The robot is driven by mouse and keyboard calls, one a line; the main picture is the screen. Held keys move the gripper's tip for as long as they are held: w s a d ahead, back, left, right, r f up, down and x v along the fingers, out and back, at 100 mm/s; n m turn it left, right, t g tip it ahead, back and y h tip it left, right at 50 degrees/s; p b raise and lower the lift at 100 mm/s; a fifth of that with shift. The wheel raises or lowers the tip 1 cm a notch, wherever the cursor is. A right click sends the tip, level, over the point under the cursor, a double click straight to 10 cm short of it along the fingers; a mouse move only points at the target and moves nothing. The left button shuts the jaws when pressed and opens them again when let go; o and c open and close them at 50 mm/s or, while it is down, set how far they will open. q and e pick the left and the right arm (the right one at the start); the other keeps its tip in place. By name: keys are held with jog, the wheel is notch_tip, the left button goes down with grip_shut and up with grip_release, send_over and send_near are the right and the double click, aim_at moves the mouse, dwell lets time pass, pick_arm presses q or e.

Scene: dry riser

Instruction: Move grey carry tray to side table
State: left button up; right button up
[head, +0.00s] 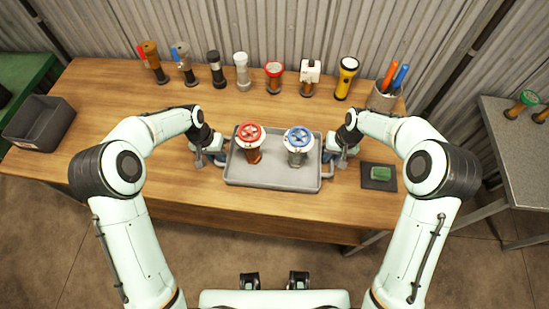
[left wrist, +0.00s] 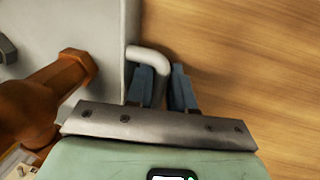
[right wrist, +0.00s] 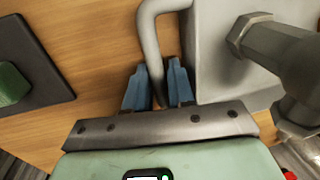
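The grey carry tray (head: 270,180) is near the front of the wooden workbench, level; I cannot tell whether it touches the wood. A red-wheeled valve (head: 251,140) with a copper-brown body and a blue-wheeled valve (head: 298,142) with a grey body stand upright on it. My left gripper (left wrist: 162,85) has its fingers close on both sides of the tray's left handle (left wrist: 150,57). My right gripper (right wrist: 158,80) has its fingers close around the right handle (right wrist: 150,35). The side table (head: 515,165) stands apart at the far right.
The side table bears a green-wheeled fitting (head: 522,103) and another at its edge; its front is bare. Several nozzles and a yellow torch (head: 346,78) line the workbench's back. A pen cup (head: 382,97), a dark mat with green block (head: 379,174) and a grey bin (head: 38,124) flank the tray.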

pick_arm(q)
jog(key=shift+c, duration=0.3)
pick_arm(e)
jog(key=shift+c, duration=0.3)
pick_arm(q)
grip_shut()
pick_arm(e)
grip_shut()
pick_arm(q)
jog(key=shift+r, duration=0.1)
pick_arm(e)
jog(key=shift+r, duration=0.1)
